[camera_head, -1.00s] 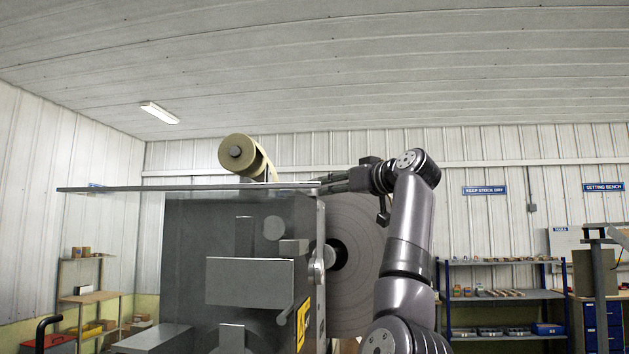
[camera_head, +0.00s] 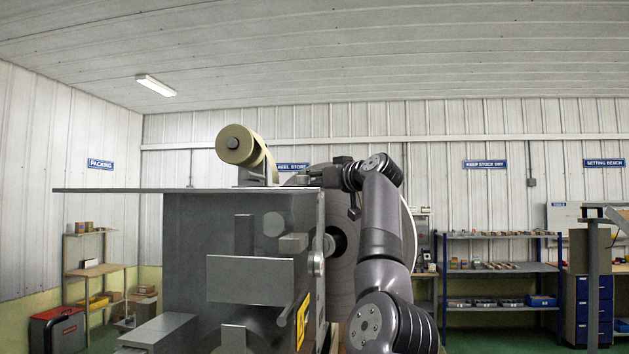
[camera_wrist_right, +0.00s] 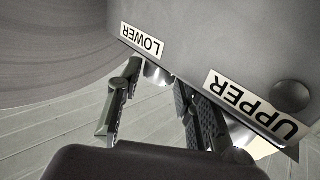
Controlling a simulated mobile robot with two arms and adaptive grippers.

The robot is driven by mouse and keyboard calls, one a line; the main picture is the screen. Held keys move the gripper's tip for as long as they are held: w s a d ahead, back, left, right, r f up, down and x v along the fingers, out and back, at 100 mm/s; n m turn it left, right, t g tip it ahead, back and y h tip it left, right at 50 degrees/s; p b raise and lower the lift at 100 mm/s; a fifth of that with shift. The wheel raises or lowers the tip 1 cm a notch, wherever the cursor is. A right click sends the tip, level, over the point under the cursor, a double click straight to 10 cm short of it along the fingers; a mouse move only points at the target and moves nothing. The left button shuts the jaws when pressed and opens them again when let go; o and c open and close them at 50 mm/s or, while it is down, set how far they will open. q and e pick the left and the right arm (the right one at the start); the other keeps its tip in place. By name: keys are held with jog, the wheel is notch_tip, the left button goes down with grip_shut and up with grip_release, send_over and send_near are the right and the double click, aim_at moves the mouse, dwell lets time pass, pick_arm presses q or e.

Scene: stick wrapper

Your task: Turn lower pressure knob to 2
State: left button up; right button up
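In the right wrist view the lower pressure knob (camera_wrist_right: 158,73) is a small silver knob under the white LOWER label (camera_wrist_right: 142,40), which appears upside down. My right gripper (camera_wrist_right: 156,76) has its two dark fingers apart, one on each side of this knob; I cannot tell whether they touch it. The UPPER label (camera_wrist_right: 250,104) is to the right, and a silver knob (camera_wrist_right: 243,134) below it is partly hidden by the right finger. In the head view my right gripper (camera_head: 306,178) is behind the top of the grey machine (camera_head: 195,225). My left gripper is not in view. No knob setting is readable.
A thin flat plate (camera_head: 120,190) sits level at the machine's top, with a tan roll (camera_head: 238,146) above it. A large grey reel (camera_head: 340,270) is close behind my right arm. Shelves (camera_head: 500,267) stand along the back wall.

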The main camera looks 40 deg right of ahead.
grip_shut()
jog(key=shift+s+d+r+n+y, duration=0.15)
jog(key=shift+n+y, duration=0.25)
jog(key=shift+y, duration=0.2)
jog(key=shift+n+y, duration=0.3)
jog(key=shift+y, duration=0.2)
jog(key=shift+o, duration=0.7)
grip_release()
jog(key=s, duration=1.2)
jog(key=shift+d, duration=0.15)
